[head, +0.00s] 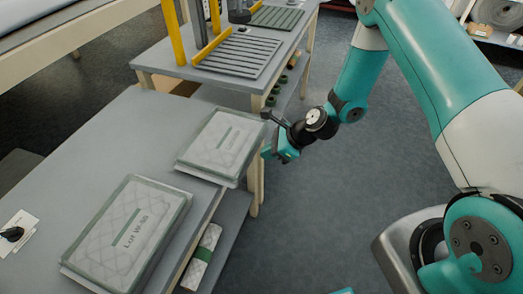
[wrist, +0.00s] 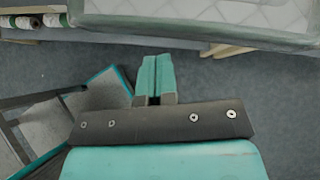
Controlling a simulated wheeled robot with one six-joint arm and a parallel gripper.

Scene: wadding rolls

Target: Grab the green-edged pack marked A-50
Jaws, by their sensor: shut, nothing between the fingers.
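Two quilted packs lie on the near grey table (head: 130,115). The farther, smaller one (head: 222,142) has a grey-green edge and a label too small to read surely. The nearer, larger one (head: 130,232) has a grey-green edge and a label that seems to read "Lot W-50". A third pack (head: 203,256) with a green band lies on the shelf below, partly hidden. I cannot make out A-50 on any. My gripper (head: 270,152) is just right of the smaller pack, apart from it. In the wrist view, its teal fingers (wrist: 155,77) are together and empty, below a pack's edge (wrist: 200,17).
A farther table (head: 285,50) holds slatted grey racks (head: 240,55) and yellow posts (head: 173,32). Small rolls (head: 277,92) sit beneath it. A small card (head: 22,222) with a black object lies at the left.

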